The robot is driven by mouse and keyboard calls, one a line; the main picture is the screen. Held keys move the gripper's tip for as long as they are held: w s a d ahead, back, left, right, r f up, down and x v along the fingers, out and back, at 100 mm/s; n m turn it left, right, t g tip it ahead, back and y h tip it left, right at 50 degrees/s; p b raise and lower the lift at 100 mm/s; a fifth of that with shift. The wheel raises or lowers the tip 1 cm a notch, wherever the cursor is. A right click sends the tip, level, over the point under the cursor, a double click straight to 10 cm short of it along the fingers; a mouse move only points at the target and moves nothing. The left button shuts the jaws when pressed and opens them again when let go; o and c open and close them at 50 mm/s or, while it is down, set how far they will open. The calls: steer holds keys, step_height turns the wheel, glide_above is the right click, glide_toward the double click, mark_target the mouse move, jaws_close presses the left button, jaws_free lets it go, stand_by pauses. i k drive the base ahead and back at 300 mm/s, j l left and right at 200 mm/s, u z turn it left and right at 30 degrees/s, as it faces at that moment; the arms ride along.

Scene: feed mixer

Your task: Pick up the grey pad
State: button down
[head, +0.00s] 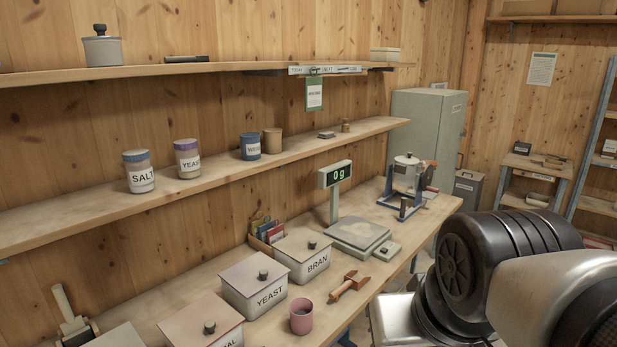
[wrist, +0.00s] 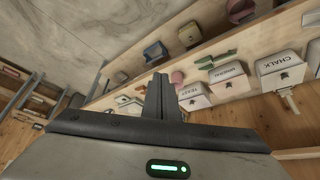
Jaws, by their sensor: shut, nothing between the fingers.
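I cannot tell for sure which thing is the grey pad. A small flat grey item (head: 327,134) lies on the lower wall shelf (head: 290,147), right of the tins. A flat grey square top also shows on the scale (head: 358,237), whose display (head: 335,174) reads 0 g. My gripper (wrist: 159,82) shows in the wrist view with its dark fingers together and empty, apart from the bench items behind it. The gripper is not visible in the head view.
SALT (head: 139,171) and YEAST (head: 187,158) jars stand on the shelf.

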mark_target(326, 135)
steer(key=i+l+u, duration=0.15)
steer(key=u, duration=0.3)
steer(key=i+l+u, duration=0.1)
steer(key=l+u, duration=0.15)
steer(key=u, duration=0.2)
steer(key=i+l+u, duration=0.15)
steer(key=l, duration=0.2)
steer(key=l+u, duration=0.15)
steer(key=l, duration=0.25)
steer(key=i+l+u, duration=0.15)
steer(key=l, duration=0.2)
steer(key=i+l, duration=0.1)
steer(key=l, duration=0.6)
steer(key=i+l+u, duration=0.1)
steer(key=l, duration=0.65)
steer(key=i+l, duration=0.1)
steer(key=l, duration=1.3)
steer(key=i+u, duration=0.05)
